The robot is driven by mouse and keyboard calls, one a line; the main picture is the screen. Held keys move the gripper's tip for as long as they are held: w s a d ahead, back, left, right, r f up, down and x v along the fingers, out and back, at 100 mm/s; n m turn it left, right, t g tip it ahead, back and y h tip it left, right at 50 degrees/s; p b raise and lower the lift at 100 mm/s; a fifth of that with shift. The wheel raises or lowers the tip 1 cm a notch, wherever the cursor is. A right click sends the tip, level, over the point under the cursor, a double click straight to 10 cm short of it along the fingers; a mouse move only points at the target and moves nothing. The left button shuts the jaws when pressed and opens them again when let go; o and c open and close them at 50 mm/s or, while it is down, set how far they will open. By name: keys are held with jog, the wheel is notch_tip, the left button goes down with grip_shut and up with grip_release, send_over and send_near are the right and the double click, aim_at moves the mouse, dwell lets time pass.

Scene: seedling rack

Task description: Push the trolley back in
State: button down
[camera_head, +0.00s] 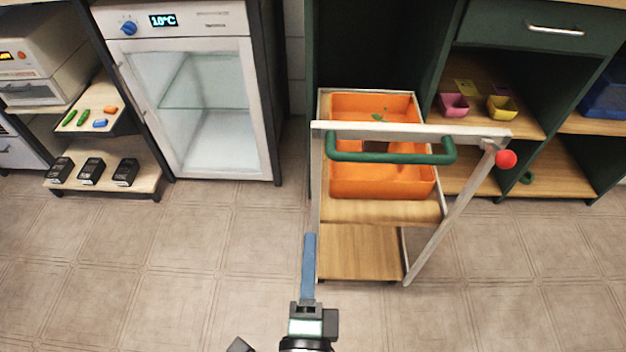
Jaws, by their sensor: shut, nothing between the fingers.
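The trolley (360,250) has a white frame and wooden shelves. It stands out on the floor in front of a dark green cabinet bay (375,40), its far end at the bay's opening. An orange bin (375,188) with a small green sprig sits on its upper shelf. A green handle (390,157) runs across the near top bar, and a red knob (506,159) is at the right corner. My gripper (309,240) is shut and empty, its slim blue fingers at the trolley's left front post. I cannot tell whether they touch it.
Left of the bay is a glass-door cooler (205,100) reading 10 °C. Farther left, a low shelf (105,165) holds small black boxes. On the right, a shelf holds a pink pot (453,105) and a yellow pot (502,108). The tiled floor around the trolley is clear.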

aim_at(313, 171)
jog(key=w+b, duration=0.1)
jog(key=w, duration=0.3)
jog(key=w+b, duration=0.1)
jog(key=w, duration=0.3)
jog(key=w+b, duration=0.1)
jog(key=w, duration=0.3)
jog(key=shift+w+a, duration=0.1)
jog(key=shift+a, duration=0.15)
